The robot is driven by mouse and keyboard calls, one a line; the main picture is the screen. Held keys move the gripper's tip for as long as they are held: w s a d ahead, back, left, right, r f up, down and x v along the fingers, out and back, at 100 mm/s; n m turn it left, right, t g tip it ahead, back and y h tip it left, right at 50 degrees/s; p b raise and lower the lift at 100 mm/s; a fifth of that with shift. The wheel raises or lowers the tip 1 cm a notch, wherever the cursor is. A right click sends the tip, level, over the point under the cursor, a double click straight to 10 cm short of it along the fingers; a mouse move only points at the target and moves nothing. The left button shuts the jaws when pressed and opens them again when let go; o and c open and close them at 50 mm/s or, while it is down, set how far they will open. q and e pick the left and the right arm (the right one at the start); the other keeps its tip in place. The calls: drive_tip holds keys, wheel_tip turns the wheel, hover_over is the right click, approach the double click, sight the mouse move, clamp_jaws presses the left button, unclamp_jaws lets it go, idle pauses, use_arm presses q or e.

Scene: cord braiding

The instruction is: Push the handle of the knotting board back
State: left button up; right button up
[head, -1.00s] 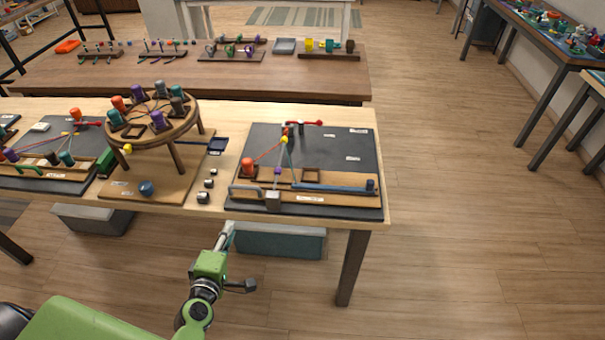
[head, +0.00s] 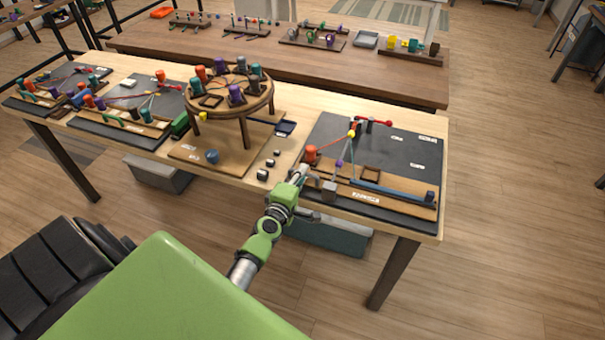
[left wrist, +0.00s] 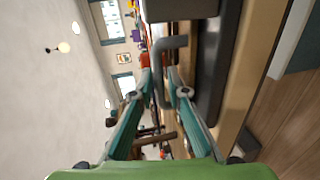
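The knotting board (head: 395,160) is a dark board with a wooden front strip at the right end of the table. Its grey bar handle is at the board's front left, beside a grey block (head: 329,191). In the left wrist view the bent handle (left wrist: 161,75) runs between the fingers of my left gripper (left wrist: 159,78). The fingers stand apart on either side of it; contact is not clear. In the head view my left gripper (head: 302,175) is at the board's front left edge and partly covers the handle. My right gripper is not in view.
A round braiding stand (head: 232,95) with coloured bobbins stands left of the board. Small dark blocks (head: 263,174) lie between them. Red, yellow and purple pieces with cords sit on the board. A grey bin (head: 330,236) is under the table. The floor at right is clear.

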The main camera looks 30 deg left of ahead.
sight(311, 157)
use_arm(q)
drive_tip(key=shift+w+a, duration=0.15)
drive_tip(key=shift+w, duration=0.2)
clamp_jaws()
drive_tip(key=x, duration=0.3)
drive_tip(key=b+x, duration=0.1)
drive_tip(key=shift+w+r, duration=0.25)
drive_tip(key=shift+w, duration=0.1)
drive_tip(key=shift+r, duration=0.2)
unclamp_jaws()
drive_tip(key=shift+w, duration=0.1)
drive_tip(key=shift+w+f, duration=0.15)
